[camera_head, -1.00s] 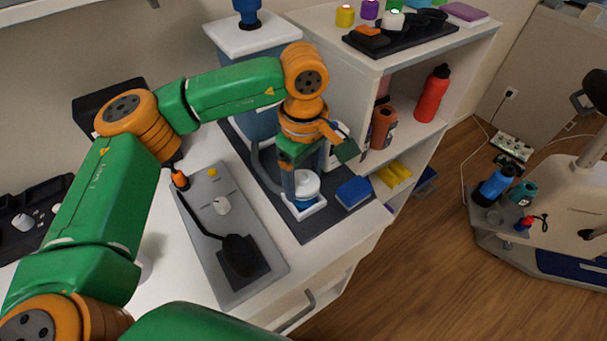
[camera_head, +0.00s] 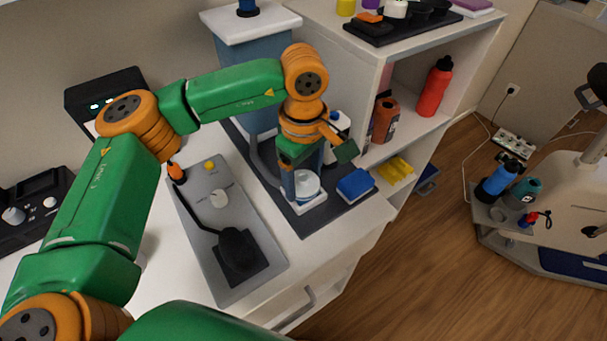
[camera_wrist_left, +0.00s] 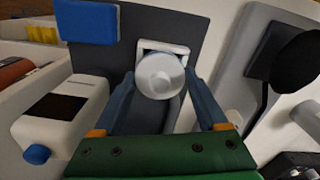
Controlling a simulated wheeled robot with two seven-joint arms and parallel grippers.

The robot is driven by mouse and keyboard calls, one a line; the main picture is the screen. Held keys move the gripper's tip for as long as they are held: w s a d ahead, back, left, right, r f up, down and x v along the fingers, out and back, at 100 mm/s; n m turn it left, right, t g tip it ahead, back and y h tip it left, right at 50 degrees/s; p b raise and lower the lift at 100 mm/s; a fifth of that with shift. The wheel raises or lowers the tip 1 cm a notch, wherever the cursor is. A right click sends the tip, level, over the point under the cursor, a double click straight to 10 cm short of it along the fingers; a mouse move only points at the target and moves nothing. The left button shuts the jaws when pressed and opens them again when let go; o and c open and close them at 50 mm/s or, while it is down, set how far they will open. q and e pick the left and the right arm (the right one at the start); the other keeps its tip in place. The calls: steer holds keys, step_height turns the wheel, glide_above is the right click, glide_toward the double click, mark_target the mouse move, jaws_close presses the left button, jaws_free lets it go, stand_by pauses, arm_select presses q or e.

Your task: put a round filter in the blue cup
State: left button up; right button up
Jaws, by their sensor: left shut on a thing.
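A round white filter (camera_head: 307,182) sits between the fingers of my left gripper (camera_head: 306,188), which is shut on it. It also shows as a pale disc (camera_wrist_left: 160,75) between the two blue-grey fingers in the left wrist view. A narrow blue band, likely the blue cup (camera_head: 305,198), shows just under the filter in the head view, above a white square base (camera_head: 311,208). The filter hides most of the cup, so I cannot tell whether they touch. My right gripper is not in view.
A blue block (camera_head: 355,184) lies close to the right of the base on the dark mat (camera_head: 318,219). A shelf with a red bottle (camera_head: 435,87) stands at the right. A blue-grey machine stands behind.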

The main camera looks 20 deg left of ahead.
arm_select(q)
steer(key=shift+f, duration=0.15)
steer(key=o, duration=1.2)
steer(key=shift+o, duration=0.2)
step_height(320, 180, up, 7)
steer(key=shift+r+b, duration=0.1)
steer(key=shift+b, duration=0.3)
